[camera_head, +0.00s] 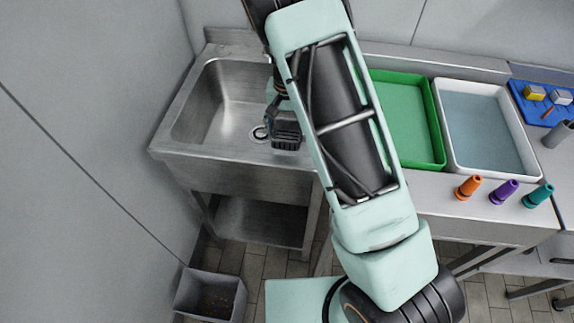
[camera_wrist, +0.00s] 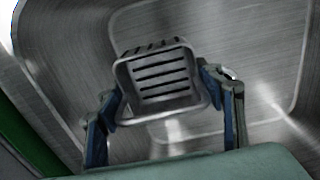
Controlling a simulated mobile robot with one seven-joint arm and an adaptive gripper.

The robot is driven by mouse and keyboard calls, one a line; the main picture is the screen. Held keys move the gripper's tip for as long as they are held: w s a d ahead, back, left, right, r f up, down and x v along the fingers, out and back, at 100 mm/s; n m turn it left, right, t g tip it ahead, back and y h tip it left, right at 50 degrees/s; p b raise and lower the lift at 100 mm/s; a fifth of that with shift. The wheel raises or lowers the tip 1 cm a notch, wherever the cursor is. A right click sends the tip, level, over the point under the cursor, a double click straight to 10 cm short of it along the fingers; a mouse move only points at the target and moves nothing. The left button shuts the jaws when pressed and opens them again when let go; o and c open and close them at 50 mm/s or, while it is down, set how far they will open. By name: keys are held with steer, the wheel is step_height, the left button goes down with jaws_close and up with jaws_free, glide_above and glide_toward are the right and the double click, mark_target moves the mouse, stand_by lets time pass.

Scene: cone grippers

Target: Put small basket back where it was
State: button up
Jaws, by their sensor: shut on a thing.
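The small basket (camera_wrist: 158,76) is a grey slotted container with a rounded rim. In the wrist view it sits between the two fingers of my gripper (camera_wrist: 163,92), which is shut on it from both sides. In the head view the small basket (camera_head: 286,137) looks dark and is over the front part of the metal sink (camera_head: 187,115), near the drain. My gripper (camera_head: 284,118) is just above it there, partly hidden by my arm. I cannot tell whether the basket touches the sink.
A green tray (camera_head: 437,140) and a white-rimmed tray (camera_head: 493,174) lie right of the sink. Orange (camera_head: 468,187), purple (camera_head: 504,193) and teal (camera_head: 538,195) cones stand on the front counter. A blue board (camera_head: 529,111) with small items is at far right. A grey bin (camera_head: 211,296) stands on the floor.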

step_height(320, 180, down, 11)
steer(key=shift+f, duration=0.1)
stand_by(0.4)
steer(key=shift+f, duration=0.15)
steer(key=o, duration=1.2)
steer(key=shift+c, duration=0.2)
step_height(320, 180, up, 12)
steer(key=shift+r, duration=0.2)
